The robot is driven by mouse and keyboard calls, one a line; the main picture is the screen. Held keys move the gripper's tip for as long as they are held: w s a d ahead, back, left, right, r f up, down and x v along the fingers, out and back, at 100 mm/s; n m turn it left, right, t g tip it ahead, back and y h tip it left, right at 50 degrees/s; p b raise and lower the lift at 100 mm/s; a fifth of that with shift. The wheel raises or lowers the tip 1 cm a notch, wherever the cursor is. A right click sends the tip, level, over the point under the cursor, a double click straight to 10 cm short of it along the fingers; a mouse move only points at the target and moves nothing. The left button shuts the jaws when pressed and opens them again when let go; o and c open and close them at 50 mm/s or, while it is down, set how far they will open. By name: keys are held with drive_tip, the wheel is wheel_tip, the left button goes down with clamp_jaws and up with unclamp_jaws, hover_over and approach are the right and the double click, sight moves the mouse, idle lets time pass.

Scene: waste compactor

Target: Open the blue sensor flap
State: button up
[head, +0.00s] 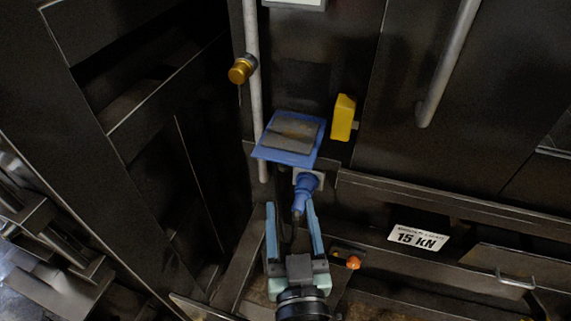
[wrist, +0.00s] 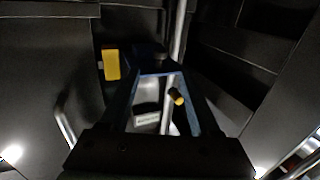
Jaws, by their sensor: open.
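The blue sensor flap (head: 290,138) is a blue plate with a grey rectangular patch, on the dark machine front in the head view. I cannot tell its exact angle. A blue plug-like part (head: 306,184) sits just below it on a pale mount. My gripper (head: 292,204) is open, its light blue fingers pointing up at the flap from below. The fingertips lie on either side of the plug's lower end in the picture; contact is not clear. In the wrist view, a dark blue edge (wrist: 155,66) shows near the fingertips, probably the flap. Nothing shows held between the fingers.
A yellow block (head: 343,117) is right of the flap. A vertical pipe (head: 252,100) and a brass knob (head: 242,69) are to its left. A handle bar (head: 447,65), a "15 kN" label (head: 418,238) and an orange button (head: 353,262) are on the right.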

sight(285, 170)
drive_tip(key=w+p, duration=0.1)
drive_tip(key=w, duration=0.2)
drive_tip(key=w+p, duration=0.1)
drive_tip(key=w, duration=0.2)
drive_tip(key=w+p, duration=0.1)
drive_tip(key=w, duration=0.2)
drive_tip(key=shift+w+a+p, duration=0.3)
drive_tip(key=shift+w+a, duration=0.05)
clamp_jaws()
idle(1.0)
